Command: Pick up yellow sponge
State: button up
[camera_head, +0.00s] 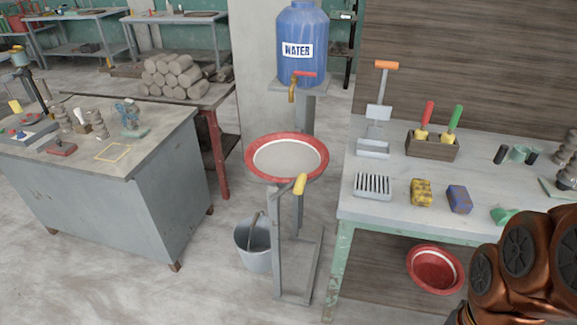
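A yellow sponge (422,193) with dark patches lies on the light grey table (400,222) at the right, near its front edge. A blue-purple sponge-like block (459,198) lies just right of it, with a small gap. My copper-coloured arm shows at the lower right, in front of the table's right part. My gripper is out of view.
A slotted grey rack (373,186) lies left of the yellow sponge. Behind are a wooden box (432,146) with red- and green-handled brushes and an orange-handled scoop (378,110). A red-rimmed basin (287,157) stands left of the table, above a bucket (258,243).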

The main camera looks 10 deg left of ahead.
aim_at(421, 192)
jog(key=u, duration=0.35)
jog(key=k, duration=0.5)
jog(key=u, duration=1.2)
jog(key=i, duration=1.45)
jog(key=z, duration=1.15)
jog(key=i, duration=0.35)
jog(key=z, duration=0.35)
